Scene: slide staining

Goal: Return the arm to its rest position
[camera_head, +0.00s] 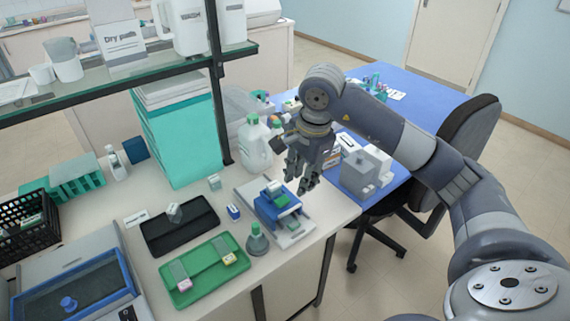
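My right gripper (304,181) hangs above the right part of the bench, fingers pointing down. Its fingertips look apart, and I see nothing between them. It is close to the blue and grey device (280,207) on the bench, just right of and above it in the picture. My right arm (400,135) reaches in from the lower right, bent at a raised elbow. My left gripper does not show.
The bench holds a green tray (206,286) with slides, a black tray (160,240), a small flask (257,243) and a white jug (254,147). A glass shelf (150,72) stands above. A blue table (430,111) and a black chair (471,127) are beyond my arm.

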